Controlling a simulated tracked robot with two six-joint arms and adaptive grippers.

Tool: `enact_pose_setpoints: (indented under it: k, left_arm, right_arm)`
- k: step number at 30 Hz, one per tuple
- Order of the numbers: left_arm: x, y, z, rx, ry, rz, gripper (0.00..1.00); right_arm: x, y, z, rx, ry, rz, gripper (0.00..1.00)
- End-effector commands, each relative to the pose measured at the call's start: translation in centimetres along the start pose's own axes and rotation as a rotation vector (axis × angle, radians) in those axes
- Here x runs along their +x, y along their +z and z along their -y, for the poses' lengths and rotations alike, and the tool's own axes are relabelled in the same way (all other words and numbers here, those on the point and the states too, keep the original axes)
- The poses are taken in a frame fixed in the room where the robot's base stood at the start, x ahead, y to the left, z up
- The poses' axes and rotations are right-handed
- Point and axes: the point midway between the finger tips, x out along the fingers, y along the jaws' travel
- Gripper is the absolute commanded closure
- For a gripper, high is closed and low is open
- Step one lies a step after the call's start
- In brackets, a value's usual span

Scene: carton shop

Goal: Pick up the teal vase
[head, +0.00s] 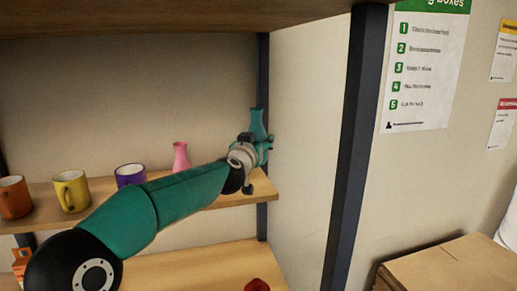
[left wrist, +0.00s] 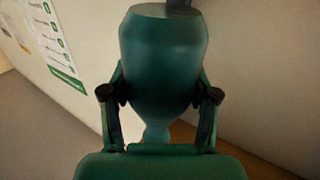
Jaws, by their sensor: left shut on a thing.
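The teal vase (head: 257,122) is at the right end of the shelf, its narrow neck and upper body showing above my left gripper (head: 262,150) in the head view. My left gripper is shut on it. In the left wrist view the vase (left wrist: 163,50) fills the middle, with a finger on each side of its body. Its lower part is hidden behind the gripper in the head view, so I cannot tell whether it touches the shelf. My right gripper is in neither view.
A pink vase (head: 181,158) stands on the shelf (head: 232,199) left of my gripper. Purple (head: 131,175), yellow (head: 71,191) and orange (head: 13,197) mugs stand further left. A dark post (head: 350,150) rises on the right. A red object (head: 257,285) lies on the lower shelf.

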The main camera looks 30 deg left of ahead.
Motion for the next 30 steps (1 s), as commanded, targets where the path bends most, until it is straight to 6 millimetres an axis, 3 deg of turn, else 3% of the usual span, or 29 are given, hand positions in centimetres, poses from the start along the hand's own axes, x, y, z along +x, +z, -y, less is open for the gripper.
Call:
enact_pose_setpoints:
  k: [1,10,12,21,30]
  left_arm:
    - [0.0,-2.2,0.0,-0.002,0.0,-0.004,0.84]
    - [0.0,-8.1,-0.2,-0.001,0.001,-0.002,0.84]
    - [0.0,-8.1,-0.1,-0.002,-0.002,-0.003,0.84]
    - [0.0,-10.9,-0.1,-0.003,-0.004,-0.003,0.84]
    - [0.0,-12.3,-0.2,-0.001,-0.001,-0.002,0.84]
  right_arm:
    - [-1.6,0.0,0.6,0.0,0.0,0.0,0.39]
    - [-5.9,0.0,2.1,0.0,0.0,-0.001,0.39]
    - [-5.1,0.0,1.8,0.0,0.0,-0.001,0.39]
    - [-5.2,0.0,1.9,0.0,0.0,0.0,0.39]
    - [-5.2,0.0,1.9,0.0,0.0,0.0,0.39]
